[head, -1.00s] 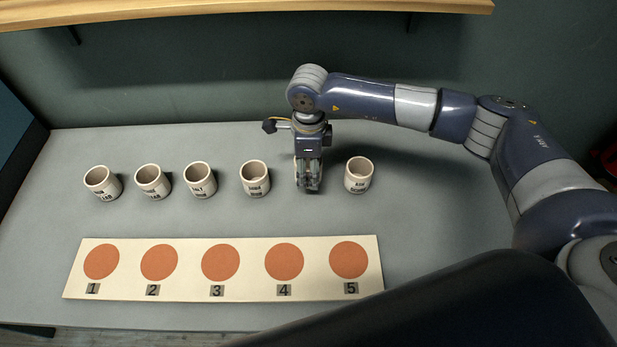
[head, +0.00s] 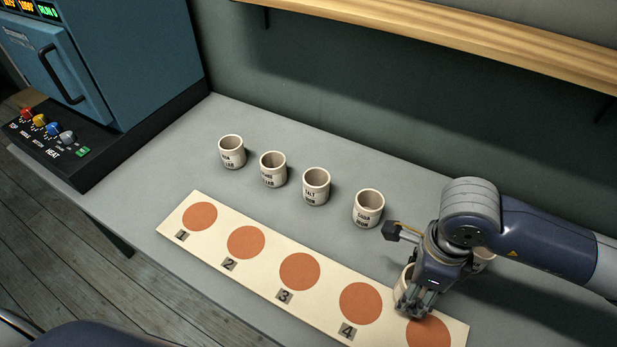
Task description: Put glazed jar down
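A cream glazed jar (head: 402,284) is at my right gripper (head: 410,305), mostly hidden behind the fingers, which look closed on it. It is over the right end of the board (head: 185,218), at the upper left edge of the last orange circle (head: 429,333). I cannot tell whether its base touches the board. The board has a row of orange circles; labels 1 to 4 show, and the last circle's label is out of sight. My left gripper is not in view.
Several cream labelled jars stand in a row behind the board, from the left one (head: 232,153) to one (head: 368,208) near my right gripper. A blue kiln (head: 110,60) stands left; a wooden shelf (head: 450,40) hangs behind.

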